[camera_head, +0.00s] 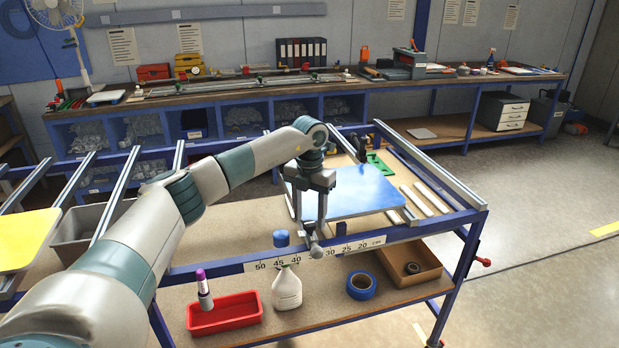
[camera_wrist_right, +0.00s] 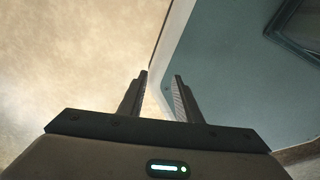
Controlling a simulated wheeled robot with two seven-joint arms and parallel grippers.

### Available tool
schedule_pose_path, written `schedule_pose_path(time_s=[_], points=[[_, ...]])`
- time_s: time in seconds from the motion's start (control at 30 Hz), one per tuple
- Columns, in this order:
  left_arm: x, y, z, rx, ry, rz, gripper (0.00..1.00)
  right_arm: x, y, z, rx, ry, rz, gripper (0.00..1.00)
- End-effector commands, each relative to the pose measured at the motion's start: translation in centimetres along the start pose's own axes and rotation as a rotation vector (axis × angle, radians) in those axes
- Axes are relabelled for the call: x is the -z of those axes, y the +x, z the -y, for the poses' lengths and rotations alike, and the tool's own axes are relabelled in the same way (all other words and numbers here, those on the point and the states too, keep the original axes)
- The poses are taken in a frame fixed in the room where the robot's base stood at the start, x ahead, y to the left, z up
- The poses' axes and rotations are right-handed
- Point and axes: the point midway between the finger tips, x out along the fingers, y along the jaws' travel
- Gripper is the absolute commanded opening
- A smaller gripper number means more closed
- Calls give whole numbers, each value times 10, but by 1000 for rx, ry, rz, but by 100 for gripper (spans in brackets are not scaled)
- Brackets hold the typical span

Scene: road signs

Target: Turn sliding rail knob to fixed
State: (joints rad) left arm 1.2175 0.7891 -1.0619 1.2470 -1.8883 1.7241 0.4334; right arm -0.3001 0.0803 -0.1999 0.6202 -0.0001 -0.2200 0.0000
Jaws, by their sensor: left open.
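The sliding rail (camera_head: 350,243) with a number scale runs along the front edge of the work table. A small grey knob (camera_head: 316,250) sits at this rail, just below my left gripper (camera_head: 310,219). The left gripper points down with its fingers apart, one on each side of a gap. I cannot tell whether the fingers touch the knob, or which position the knob is turned to. My right gripper (camera_wrist_right: 161,75) shows in the right wrist view with its fingers apart and nothing between them.
A blue sign plate (camera_head: 350,190) lies behind the left gripper. A blue cylinder (camera_head: 281,238) is left of the knob. The lower shelf holds a white bottle (camera_head: 287,289), a red tray (camera_head: 224,313) and blue tape (camera_head: 361,285). A yellow plate (camera_head: 25,240) lies far left.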

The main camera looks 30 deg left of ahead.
Motion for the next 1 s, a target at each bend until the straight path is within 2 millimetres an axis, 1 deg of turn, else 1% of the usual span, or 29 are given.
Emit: schedule_pose_path(time_s=[0.17,0.3,0.43,0.47,0.5,0.53,0.7,0.83,1.0], points=[[-1,-24,0,1,0,4,48,-1,10,0,0,0,0,31],[-1,-50,0,1,-1,6,48,-2,19,0,0,0,2,31],[0,-78,0,1,0,5,48,2,26,1,1,0,-12,31],[-1,-84,0,2,0,5,48,9,26,2,2,-1,-27,31],[-1,-92,0,1,-1,5,48,26,26,4,4,-2,-64,31],[-1,-98,0,1,-1,5,48,35,27,6,6,-3,-83,31],[0,-130,0,1,1,4,48,63,28,11,11,-3,-147,31],[0,-148,0,0,0,3,48,72,27,12,13,-3,-170,31],[0,-160,0,0,0,3,48,78,27,14,14,-3,-183,31]])
